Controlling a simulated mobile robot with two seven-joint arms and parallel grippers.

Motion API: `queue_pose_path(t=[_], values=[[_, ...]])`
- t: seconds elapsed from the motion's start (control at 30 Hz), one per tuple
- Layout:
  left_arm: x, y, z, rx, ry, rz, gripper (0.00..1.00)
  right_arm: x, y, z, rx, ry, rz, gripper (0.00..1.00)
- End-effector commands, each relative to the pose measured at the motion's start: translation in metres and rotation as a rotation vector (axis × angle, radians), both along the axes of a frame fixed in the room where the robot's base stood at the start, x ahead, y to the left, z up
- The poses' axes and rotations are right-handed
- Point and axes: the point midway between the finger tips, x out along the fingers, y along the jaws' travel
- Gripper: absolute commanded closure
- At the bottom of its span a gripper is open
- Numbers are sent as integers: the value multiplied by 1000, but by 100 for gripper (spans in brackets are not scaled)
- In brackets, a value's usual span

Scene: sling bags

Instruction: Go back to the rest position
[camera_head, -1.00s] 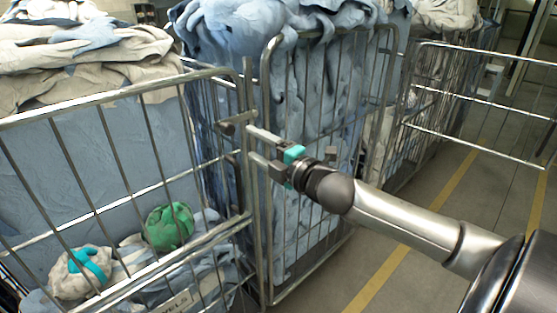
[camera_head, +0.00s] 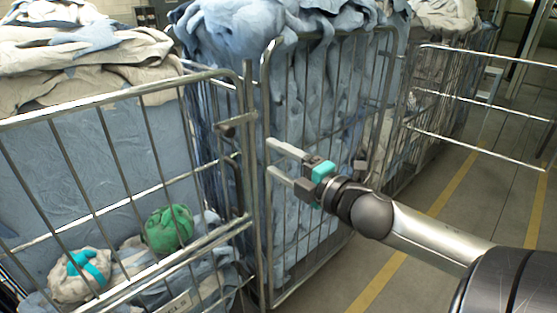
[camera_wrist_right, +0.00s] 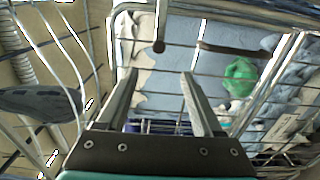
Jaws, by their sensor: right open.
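My right gripper (camera_head: 272,163) is open and empty in the head view. It is in front of the middle wire cage and to the right of the left cage's corner post. In the right wrist view, its two fingers (camera_wrist_right: 160,92) stand apart with nothing between them. A green bundle (camera_head: 169,228) and a beige bundle with a teal band (camera_head: 80,274) lie inside the left cage. The green bundle also shows in the right wrist view (camera_wrist_right: 240,77). My left gripper is not in view.
The left wire cage (camera_head: 120,94) holds beige and blue cloth. The middle cage (camera_head: 391,95) is heaped with blue cloth (camera_head: 312,95). Another cage (camera_head: 480,63) stands at the right. Grey floor (camera_head: 420,215) with yellow lines (camera_head: 375,283) is clear at the right.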

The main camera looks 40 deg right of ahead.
Motion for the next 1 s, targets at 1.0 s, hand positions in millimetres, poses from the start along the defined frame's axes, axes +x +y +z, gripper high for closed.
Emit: queue_pose_path(t=[1.0], values=[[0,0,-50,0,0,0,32,-48,-102,-306,449,402,-421,32]])
